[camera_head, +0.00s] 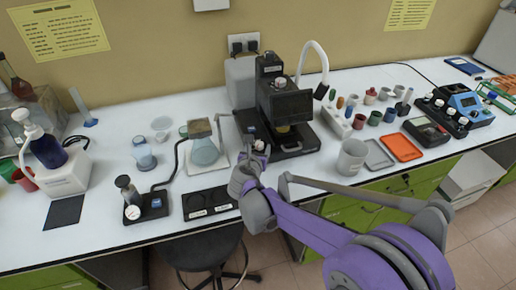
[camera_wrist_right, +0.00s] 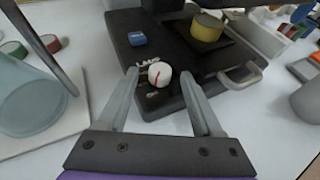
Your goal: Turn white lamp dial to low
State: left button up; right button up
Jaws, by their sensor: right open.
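The white lamp dial (camera_wrist_right: 161,78) is a small round knob with a red mark, on the front of the black base (camera_wrist_right: 146,42) of the dark instrument. A white "LAMP" label is beside it. My right gripper (camera_wrist_right: 158,82) is open, with one finger on each side of the dial; I cannot tell whether either touches it. In the head view my right gripper (camera_head: 252,160) is at the front left of the black instrument (camera_head: 278,95) and partly covers the dial area. My left gripper is not in view.
A blue button (camera_wrist_right: 137,39) and a yellow-topped round part (camera_wrist_right: 207,27) are on the same base. A glass flask (camera_head: 205,150) stands close on the left, and a grey mug (camera_head: 352,157) to the right. A white curved-neck lamp (camera_head: 317,65) stands behind.

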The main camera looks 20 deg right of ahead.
jog(key=shift+w, duration=0.1)
grip_shut()
dwell(0.3)
jog(key=shift+m+g, duration=0.3)
jog(key=m+g+h, duration=0.2)
jog(key=h, duration=0.1)
jog(key=a+m+h, duration=0.1)
jog(key=m, duration=0.1)
jog(key=shift+w+g, duration=0.4)
jog(key=m+g+h, duration=0.2)
jog(key=shift+w+m, duration=0.2)
jog(key=shift+m, duration=0.1)
jog(key=shift+w+a+m+g+h, duration=0.1)
jog(key=shift+m+g+h, duration=0.15)
jog(key=shift+m+g, duration=0.45)
jog(key=shift+w+a+m+g+h, duration=0.1)
jog(key=shift+m+g+h, duration=0.15)
jog(key=shift+m+g, duration=0.4)
jog(key=shift+g, duration=0.45)
